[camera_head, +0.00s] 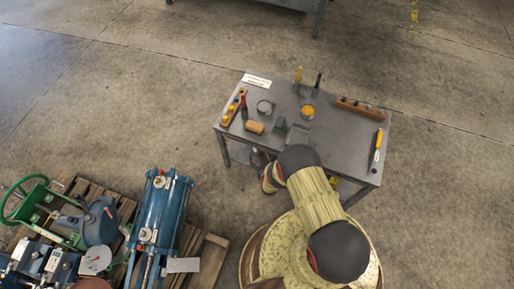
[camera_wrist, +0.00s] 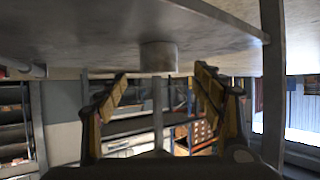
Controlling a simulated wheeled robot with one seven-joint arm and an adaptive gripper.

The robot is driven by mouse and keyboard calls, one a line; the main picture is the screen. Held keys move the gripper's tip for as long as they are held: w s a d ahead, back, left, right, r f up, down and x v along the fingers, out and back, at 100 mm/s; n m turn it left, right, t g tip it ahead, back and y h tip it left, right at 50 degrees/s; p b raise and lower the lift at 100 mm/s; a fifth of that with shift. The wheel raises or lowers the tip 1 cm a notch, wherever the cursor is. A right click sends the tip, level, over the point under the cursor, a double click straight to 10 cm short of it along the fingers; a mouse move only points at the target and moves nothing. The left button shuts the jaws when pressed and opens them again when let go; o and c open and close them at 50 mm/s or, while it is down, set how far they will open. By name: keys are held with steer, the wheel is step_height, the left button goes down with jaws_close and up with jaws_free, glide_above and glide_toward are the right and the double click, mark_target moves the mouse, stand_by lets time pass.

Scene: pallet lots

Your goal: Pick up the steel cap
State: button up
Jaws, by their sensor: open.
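A short grey metal cylinder, which looks like the steel cap (camera_wrist: 158,56), shows in the wrist view just below a broad grey surface that looks like the underside of the table (camera_wrist: 90,40). My gripper (camera_wrist: 161,76) is open, with one finger on each side of the cylinder in the picture and nothing between them. I cannot tell how far the cylinder lies beyond the fingertips. In the head view my arm bends down at the near edge of the grey table (camera_head: 342,150). The gripper and this cylinder are hidden there.
A table leg (camera_wrist: 273,90) stands close on the right in the wrist view. Pallets with a blue machine (camera_head: 160,215) stand at left.

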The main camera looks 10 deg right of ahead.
mark_target(258, 150)
steer(key=b+x, duration=0.1)
steer(key=x, duration=0.1)
steer(key=b+x, duration=0.1)
steer(key=x, duration=0.1)
steer(key=b+x, duration=0.1)
steer(key=x, duration=0.2)
steer(key=shift+w+d+r, duration=0.1)
steer(key=shift+d+r, duration=0.05)
steer(key=shift+r, duration=0.15)
steer(key=shift+c, duration=0.5)
steer(key=shift+r, duration=0.1)
steer(key=c, duration=1.4)
